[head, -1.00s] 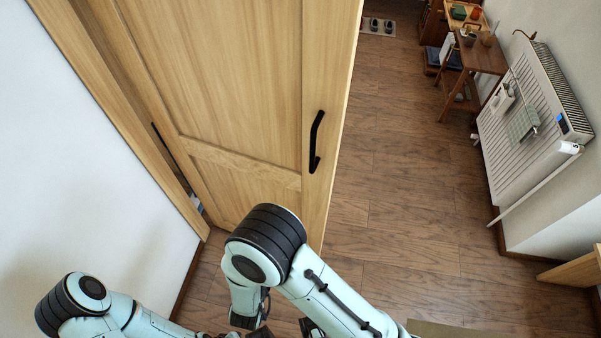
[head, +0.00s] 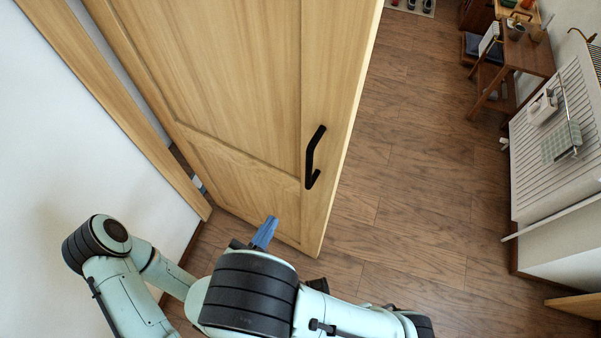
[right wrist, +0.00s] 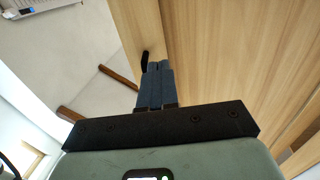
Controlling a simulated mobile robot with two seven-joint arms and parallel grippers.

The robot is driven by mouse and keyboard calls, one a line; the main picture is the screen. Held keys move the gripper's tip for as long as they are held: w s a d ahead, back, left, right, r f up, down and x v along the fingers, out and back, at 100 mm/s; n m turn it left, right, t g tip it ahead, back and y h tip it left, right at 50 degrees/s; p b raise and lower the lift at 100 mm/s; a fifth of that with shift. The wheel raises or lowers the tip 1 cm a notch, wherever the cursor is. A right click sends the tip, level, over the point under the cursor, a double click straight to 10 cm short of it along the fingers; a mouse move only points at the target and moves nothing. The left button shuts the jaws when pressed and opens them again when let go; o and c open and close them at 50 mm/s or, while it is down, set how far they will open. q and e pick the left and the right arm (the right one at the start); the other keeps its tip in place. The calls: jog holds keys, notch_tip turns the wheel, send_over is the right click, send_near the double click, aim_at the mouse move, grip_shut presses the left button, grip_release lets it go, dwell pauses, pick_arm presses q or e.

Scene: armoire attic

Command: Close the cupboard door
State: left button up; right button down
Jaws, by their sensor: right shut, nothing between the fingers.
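The cupboard door (head: 245,110) is light wood and stands ajar, with a gap along its left side beside the wooden frame (head: 125,110). Its black handle (head: 314,157) is near the door's right edge. My right gripper (head: 265,232) shows its blue fingers in front of the door's lower part, below and left of the handle; they are shut and empty. In the right wrist view the shut fingers (right wrist: 156,82) point toward the door panel (right wrist: 225,60), with the handle (right wrist: 145,60) just beyond their tips. I cannot tell whether they touch the door. My left arm shows at the lower left, but its gripper does not.
A white wall (head: 60,140) stands close on the left. The wooden floor (head: 420,190) right of the door is clear.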

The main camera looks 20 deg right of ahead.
aim_at(304, 171)
jog(key=p+x, duration=0.1)
jog(key=x, duration=1.2)
jog(key=shift+d, duration=0.1)
jog(key=shift+w+d, duration=0.1)
